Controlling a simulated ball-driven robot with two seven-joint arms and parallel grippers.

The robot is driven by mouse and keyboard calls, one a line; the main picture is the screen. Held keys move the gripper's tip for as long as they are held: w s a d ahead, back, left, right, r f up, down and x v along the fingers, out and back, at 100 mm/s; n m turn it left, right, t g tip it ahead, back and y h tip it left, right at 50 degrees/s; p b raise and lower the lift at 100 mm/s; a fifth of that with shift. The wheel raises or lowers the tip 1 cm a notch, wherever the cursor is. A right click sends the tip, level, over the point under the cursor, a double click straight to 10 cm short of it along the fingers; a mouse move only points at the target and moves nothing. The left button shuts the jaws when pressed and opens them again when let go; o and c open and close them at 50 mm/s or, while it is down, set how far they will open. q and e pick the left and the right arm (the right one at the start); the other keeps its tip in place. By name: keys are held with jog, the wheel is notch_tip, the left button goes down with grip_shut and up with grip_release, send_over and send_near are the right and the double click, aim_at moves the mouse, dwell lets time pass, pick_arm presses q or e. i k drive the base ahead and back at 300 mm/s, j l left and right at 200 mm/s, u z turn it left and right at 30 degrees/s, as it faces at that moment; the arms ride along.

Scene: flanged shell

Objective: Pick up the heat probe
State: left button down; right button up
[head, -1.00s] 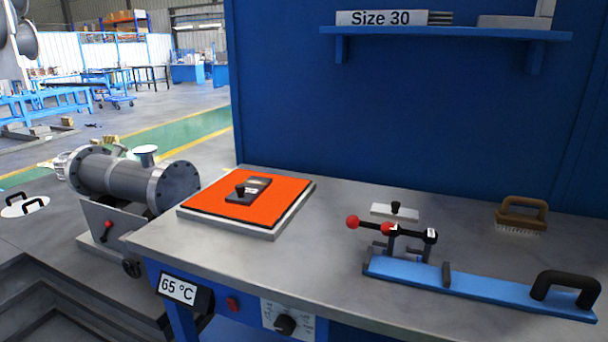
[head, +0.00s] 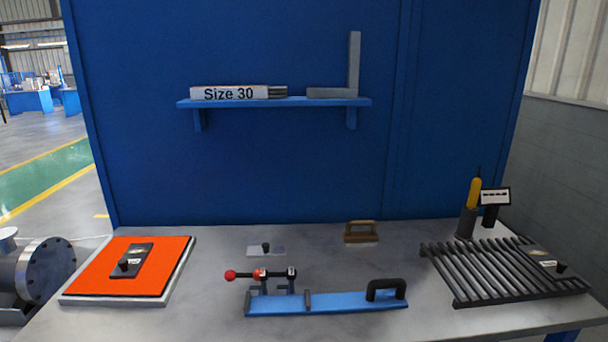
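A yellow-handled tool with a thin dark tip pointing up, which looks like the heat probe (head: 474,193), stands upright in a dark holder (head: 466,223) at the back right of the bench. A small white display (head: 495,197) on a dark stand is right beside it; its text is too small to read. Neither of my grippers shows in the head view.
The grey bench (head: 210,280) carries an orange-topped plate (head: 90,268) at left, a blue clamp fixture (head: 335,301) at front middle, a brush (head: 361,232) behind it, and a slatted black rack (head: 480,272) in front of the holder. A shelf (head: 275,102) hangs above.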

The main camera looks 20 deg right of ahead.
aim_at(476, 184)
jog(key=z, duration=1.75)
jog(key=u, duration=2.1)
jog(key=z, duration=2.05)
